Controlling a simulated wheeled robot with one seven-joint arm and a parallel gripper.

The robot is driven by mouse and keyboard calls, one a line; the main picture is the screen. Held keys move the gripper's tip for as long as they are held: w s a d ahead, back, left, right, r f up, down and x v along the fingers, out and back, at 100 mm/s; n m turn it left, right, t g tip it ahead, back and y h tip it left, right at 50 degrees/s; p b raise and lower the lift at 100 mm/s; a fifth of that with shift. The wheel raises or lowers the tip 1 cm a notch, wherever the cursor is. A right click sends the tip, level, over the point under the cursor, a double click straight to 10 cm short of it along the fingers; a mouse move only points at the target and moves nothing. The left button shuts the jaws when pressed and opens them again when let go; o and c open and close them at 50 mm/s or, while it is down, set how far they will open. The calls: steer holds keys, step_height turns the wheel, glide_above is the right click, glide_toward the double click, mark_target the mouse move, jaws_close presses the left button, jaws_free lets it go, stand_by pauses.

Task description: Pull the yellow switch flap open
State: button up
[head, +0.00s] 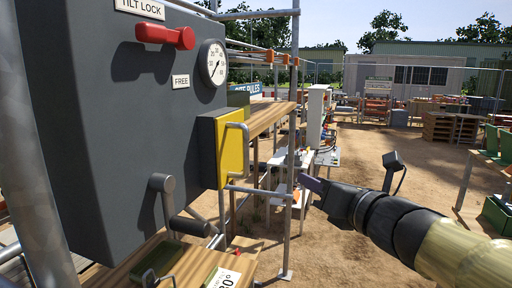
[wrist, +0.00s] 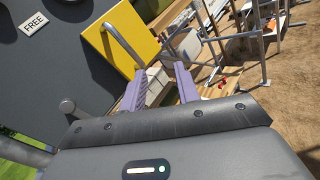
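The yellow switch flap (head: 233,158) is on the side of a dark grey cabinet (head: 130,130), with a grey bar handle (head: 246,150) on its face. It looks closed. The flap (wrist: 142,28) and its bent handle (wrist: 124,48) also show at the top of the wrist view. My gripper (head: 309,184) is to the right of the flap and a little lower, apart from the handle. In the wrist view its two purple fingers (wrist: 159,70) are spread with nothing held between them. The handle lies ahead and slightly left of the fingertips.
The cabinet carries a red lever (head: 165,37), a gauge (head: 213,63) and a grey crank lever (head: 164,200). A scaffold pole (head: 292,130) stands behind the flap, near my gripper. A wooden bench (head: 185,262) is below. Open sandy ground lies to the right.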

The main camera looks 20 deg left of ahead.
mark_target(248, 150)
steer(key=s+a+r+n, duration=0.1)
steer(key=n, duration=0.1)
steer(key=s+r+n+g+y, duration=0.1)
steer(key=n, duration=0.1)
steer(key=s+a+r+n+g+y, duration=0.1)
steer(key=n, duration=0.1)
steer(key=shift+s+a+r, duration=0.1)
steer(key=shift+a+r, duration=0.05)
steer(key=shift+a, duration=0.2)
steer(key=p+x, duration=0.2)
steer(key=x, duration=0.3)
steer(key=p+x, duration=0.2)
steer(key=x, duration=0.4)
steer(key=p+x, duration=0.2)
steer(key=x, duration=0.3)
steer(key=shift+a+r, duration=0.15)
steer(key=shift+r, duration=0.15)
steer(key=shift+w+a+f, duration=0.1)
steer(key=shift+w+a, duration=0.35)
steer(key=shift+a, duration=0.05)
jaws_close()
